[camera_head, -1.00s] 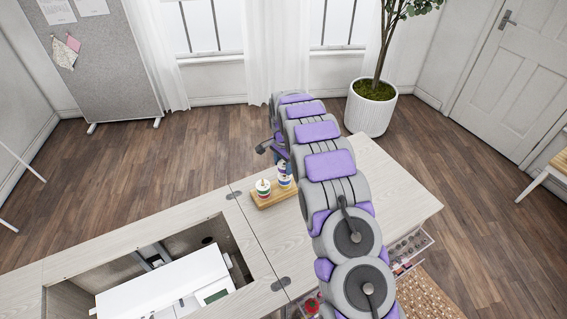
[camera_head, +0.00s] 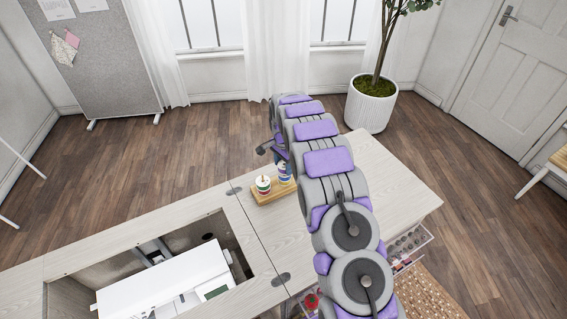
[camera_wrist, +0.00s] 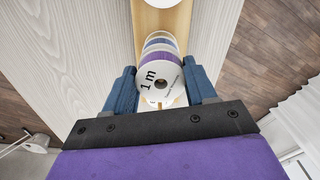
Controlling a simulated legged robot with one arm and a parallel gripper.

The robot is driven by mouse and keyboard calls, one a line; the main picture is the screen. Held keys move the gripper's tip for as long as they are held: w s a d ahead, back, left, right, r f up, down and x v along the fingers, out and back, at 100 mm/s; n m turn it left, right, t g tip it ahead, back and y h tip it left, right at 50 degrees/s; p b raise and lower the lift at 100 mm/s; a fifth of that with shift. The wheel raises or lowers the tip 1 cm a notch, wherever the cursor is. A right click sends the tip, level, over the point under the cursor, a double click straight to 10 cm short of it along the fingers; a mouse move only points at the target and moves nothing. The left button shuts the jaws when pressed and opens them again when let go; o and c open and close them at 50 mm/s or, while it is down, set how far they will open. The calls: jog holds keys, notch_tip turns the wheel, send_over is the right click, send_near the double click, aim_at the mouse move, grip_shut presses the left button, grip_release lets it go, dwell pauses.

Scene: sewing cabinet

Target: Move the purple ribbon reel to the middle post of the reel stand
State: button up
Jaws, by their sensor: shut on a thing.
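My gripper (camera_wrist: 158,72) has its two blue fingers on either side of a reel (camera_wrist: 153,84) with a white face marked "1 m", and is shut on it. A purple ribbon band (camera_wrist: 160,45) shows just behind that face. The pale wooden reel stand (camera_wrist: 152,20) lies beneath and beyond it in the wrist view. In the head view the stand (camera_head: 262,201) is on the table, with a white-topped reel (camera_head: 263,186) on its left part. Another reel (camera_head: 285,172) shows beside my arm, near the stand's right part. The posts and the held reel's underside are hidden.
The pale table (camera_head: 390,195) is clear right of my arm. Left of the stand is a cabinet opening with a white sewing machine (camera_head: 165,285). An open drawer (camera_head: 410,246) with small items juts out at the front right. A potted tree (camera_head: 371,105) stands behind the table.

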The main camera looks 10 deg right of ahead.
jog(key=o, duration=1.1)
jog(key=shift+a+r+p, duration=0.1)
jog(key=shift+r+p, duration=1.4)
jog(key=shift+r, duration=7.1)
